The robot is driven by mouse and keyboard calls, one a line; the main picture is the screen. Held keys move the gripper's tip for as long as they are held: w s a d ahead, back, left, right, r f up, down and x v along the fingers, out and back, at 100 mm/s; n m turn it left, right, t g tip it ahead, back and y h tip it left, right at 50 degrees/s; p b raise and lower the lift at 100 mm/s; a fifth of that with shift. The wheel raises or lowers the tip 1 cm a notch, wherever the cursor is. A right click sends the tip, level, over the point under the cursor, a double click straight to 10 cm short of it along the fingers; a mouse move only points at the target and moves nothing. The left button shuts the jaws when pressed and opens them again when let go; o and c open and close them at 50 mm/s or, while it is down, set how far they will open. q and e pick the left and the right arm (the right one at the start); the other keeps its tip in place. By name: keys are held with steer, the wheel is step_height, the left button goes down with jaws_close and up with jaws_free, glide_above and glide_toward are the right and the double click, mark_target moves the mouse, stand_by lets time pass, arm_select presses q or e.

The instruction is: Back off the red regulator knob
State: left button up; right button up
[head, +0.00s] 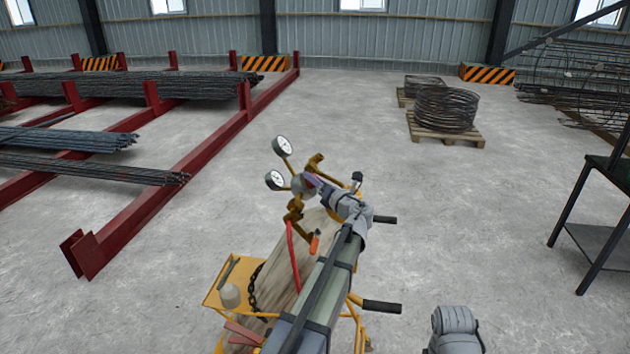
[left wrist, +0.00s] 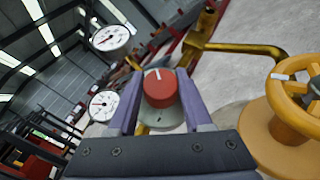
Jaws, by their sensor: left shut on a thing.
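The red regulator knob (left wrist: 160,91) is in the middle of the left wrist view, with a white pointer line on its face tilted slightly left of upright. My left gripper (left wrist: 158,78) has its two purple fingers on either side of the knob and is shut on it. In the head view my left gripper (head: 313,180) is at the regulator (head: 299,186), and its wrist hides the knob. Two round white gauges stand out from the regulator, an upper one (head: 283,146) and a lower one (head: 275,180). My right gripper is not in view.
A yellow handwheel (left wrist: 290,105) is close on the right in the left wrist view. A yellow cart (head: 224,283) with a chain, a red hose (head: 293,255) and black-gripped handles surrounds the work.

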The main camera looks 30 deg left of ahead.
arm_select(q)
jaws_close()
steer(key=shift+w+f+b, duration=0.1)
steer(key=shift+f+b, duration=0.15)
steer(key=shift+b, duration=0.2)
steer(key=n+y+b, duration=0.1)
steer(key=n+g+y+b, duration=0.1)
steer(key=n, duration=0.1)
steer(key=shift+w+f+g, duration=0.15)
steer(key=shift+w+g, duration=0.05)
steer(key=shift+g, duration=0.1)
steer(key=shift+s+r+n+g+y+b, duration=0.1)
steer(key=shift+n+g+y+b, duration=0.3)
steer(key=shift+n, duration=0.2)
steer(key=shift+s+r+n+g+y+b, duration=0.1)
steer(key=shift+n+g+y+b, duration=0.2)
steer(key=shift+n+g+y, duration=0.25)
steer(key=shift+s+r+n+g, duration=0.1)
steer(key=shift+r+n+g, duration=0.05)
steer(key=shift+n+g, duration=0.3)
steer(key=o, duration=0.8)
jaws_free()
steer(key=shift+c, duration=0.2)
